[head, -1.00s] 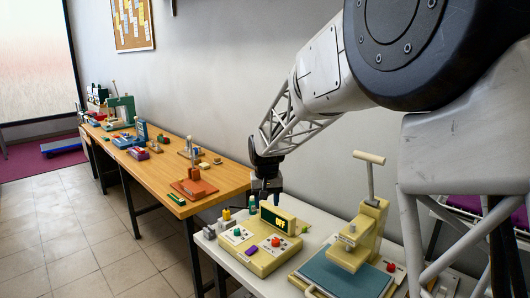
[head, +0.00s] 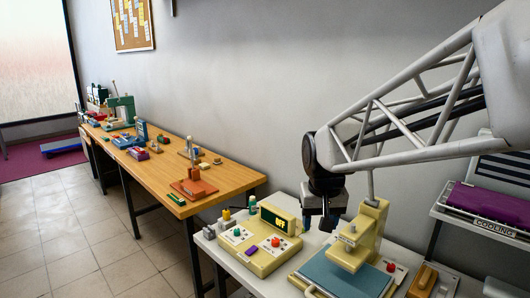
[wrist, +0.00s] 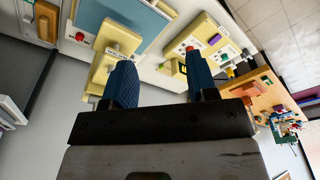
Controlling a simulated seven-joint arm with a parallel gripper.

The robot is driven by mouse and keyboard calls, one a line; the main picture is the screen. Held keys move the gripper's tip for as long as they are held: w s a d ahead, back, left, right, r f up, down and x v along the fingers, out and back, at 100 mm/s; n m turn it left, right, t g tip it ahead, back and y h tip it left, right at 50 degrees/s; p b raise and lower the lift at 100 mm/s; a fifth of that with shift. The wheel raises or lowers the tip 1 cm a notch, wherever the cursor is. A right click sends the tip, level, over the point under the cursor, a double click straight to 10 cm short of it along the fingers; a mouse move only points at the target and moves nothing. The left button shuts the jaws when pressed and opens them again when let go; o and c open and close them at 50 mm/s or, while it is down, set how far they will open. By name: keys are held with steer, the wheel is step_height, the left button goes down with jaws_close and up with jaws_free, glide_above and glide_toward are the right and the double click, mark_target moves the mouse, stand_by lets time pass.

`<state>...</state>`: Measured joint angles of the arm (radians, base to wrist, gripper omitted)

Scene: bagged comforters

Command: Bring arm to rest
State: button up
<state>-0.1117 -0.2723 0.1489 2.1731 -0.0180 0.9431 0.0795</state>
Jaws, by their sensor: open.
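My gripper (head: 318,222) hangs above the back of the white table, near the cream press, with its fingers pointing down. In the wrist view my gripper (wrist: 160,82) shows two blue fingers set wide apart with nothing between them. My arm reaches in from the right in the head view.
The cream press (head: 360,235) with a blue-grey pad (head: 345,275) stands close below and right of my gripper. A cream control box (head: 262,245) reading "OFF" is to the left. A wooden bench (head: 165,180) runs along the wall. A rack labelled "COOLING" (head: 485,222) is at right.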

steer(key=s+d+f, duration=0.1)
steer(key=s+d, duration=0.2)
steer(key=s, duration=0.8)
steer(key=s+d+f, duration=0.2)
steer(key=s+d, duration=0.1)
steer(key=s, duration=0.8)
steer(key=shift+m+t, duration=0.3)
steer(key=shift+t, duration=0.1)
